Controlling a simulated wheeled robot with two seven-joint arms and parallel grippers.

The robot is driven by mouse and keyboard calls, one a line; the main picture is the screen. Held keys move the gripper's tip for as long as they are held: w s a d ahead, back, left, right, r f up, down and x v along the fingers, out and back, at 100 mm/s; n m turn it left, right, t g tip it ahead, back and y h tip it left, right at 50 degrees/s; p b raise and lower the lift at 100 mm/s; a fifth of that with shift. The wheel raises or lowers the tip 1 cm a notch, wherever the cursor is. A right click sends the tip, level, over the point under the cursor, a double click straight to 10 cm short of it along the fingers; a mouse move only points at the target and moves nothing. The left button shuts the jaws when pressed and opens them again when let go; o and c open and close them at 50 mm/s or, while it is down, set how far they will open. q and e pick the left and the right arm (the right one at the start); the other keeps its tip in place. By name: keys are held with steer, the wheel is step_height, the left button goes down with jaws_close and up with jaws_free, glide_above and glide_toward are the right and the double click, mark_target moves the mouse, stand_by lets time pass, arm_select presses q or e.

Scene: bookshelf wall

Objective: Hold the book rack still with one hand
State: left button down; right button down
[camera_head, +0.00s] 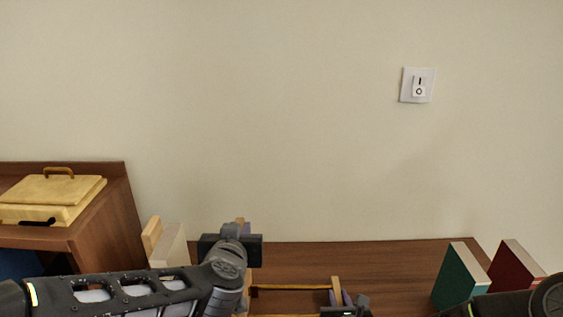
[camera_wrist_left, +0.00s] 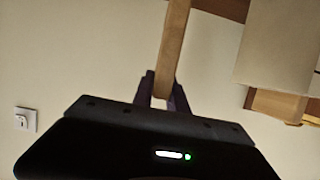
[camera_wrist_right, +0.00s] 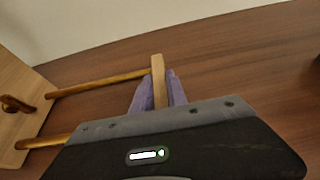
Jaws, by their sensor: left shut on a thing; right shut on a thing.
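The book rack is a light wooden frame with two rods (camera_head: 290,288) running between its end boards. In the right wrist view, my right gripper (camera_wrist_right: 157,92) is shut on the edge of the rack's right end board (camera_wrist_right: 158,68). The rods run left to the wide left end board (camera_wrist_right: 22,78). In the head view, my right gripper (camera_head: 346,299) is at the bottom edge. In the left wrist view, my left gripper (camera_wrist_left: 163,88) is shut on an upright light wooden edge (camera_wrist_left: 174,40), which appears to be the rack's left end board. My left arm hides much of that end.
A green book (camera_head: 458,275) and a red book (camera_head: 515,263) stand at the right. A cream block (camera_head: 170,245) stands left of the rack. A wooden cabinet (camera_head: 108,205) with a yellow case (camera_head: 50,198) is far left. The shelf top (camera_head: 400,265) is bare between rack and books.

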arm_select(q)
steer(key=shift+d+r, duration=0.1)
steer(key=shift+d, duration=1.05)
steer(key=c, duration=1.2)
jaws_free()
steer(key=shift+o, duration=0.2)
steer(key=v, duration=1.2)
